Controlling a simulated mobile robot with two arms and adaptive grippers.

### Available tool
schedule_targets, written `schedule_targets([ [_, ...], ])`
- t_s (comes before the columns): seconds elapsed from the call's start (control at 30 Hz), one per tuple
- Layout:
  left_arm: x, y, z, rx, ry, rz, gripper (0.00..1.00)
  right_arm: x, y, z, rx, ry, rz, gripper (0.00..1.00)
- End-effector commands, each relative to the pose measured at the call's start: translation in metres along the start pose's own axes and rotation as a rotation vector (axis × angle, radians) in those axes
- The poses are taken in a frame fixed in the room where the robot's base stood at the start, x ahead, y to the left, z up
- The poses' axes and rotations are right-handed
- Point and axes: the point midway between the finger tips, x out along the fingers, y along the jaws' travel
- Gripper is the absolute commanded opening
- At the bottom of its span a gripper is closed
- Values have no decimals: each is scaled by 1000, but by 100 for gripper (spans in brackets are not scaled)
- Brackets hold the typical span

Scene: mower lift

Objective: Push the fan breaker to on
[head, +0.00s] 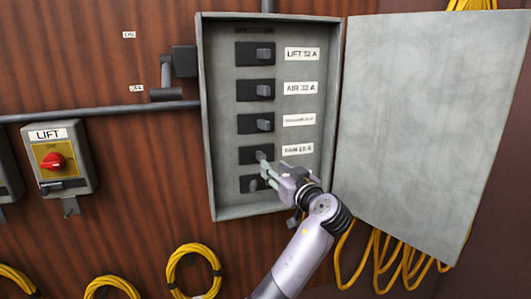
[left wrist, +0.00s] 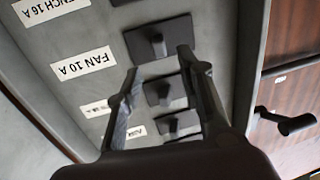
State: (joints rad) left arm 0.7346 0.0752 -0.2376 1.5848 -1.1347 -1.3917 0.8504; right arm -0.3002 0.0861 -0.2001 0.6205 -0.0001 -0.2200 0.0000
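The fan breaker (head: 247,155) is the fourth black switch down in the grey breaker box, beside the FAN 10 A label (head: 298,149). In the left wrist view the fan breaker (left wrist: 140,38) and its FAN 10 A label (left wrist: 83,63) show again. Its small grey toggle stands out from the plate; I cannot tell if it is on or off. My left gripper (head: 265,168) is close in front of the toggle. In the left wrist view the left gripper (left wrist: 160,60) is open, fingers apart, toggle between the tips, contact unclear. My right gripper is not in view.
The grey breaker box (head: 205,130) holds more breakers above and below the fan one. Its open door (head: 430,110) stands to the right. A LIFT switch (head: 58,155) with a red knob is at the left. Yellow cable coils (head: 195,250) hang below.

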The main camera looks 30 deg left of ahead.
Motion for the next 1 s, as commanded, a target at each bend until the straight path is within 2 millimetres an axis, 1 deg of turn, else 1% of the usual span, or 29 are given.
schedule_targets([
  [0.03,12,-1,-5,3,0,-5,35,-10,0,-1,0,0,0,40],
  [0.2,44,-1,-4,3,-1,-3,35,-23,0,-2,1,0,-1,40],
  [0.3,57,0,-3,3,0,-2,35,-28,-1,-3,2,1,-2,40],
  [0.4,65,0,-2,1,-1,-1,35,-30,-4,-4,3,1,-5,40],
  [0.53,70,0,0,0,-1,0,35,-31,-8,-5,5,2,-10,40],
  [0.77,70,0,1,0,-1,0,35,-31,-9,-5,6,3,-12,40],
  [1.0,70,0,1,0,-1,0,20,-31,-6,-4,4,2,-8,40],
])
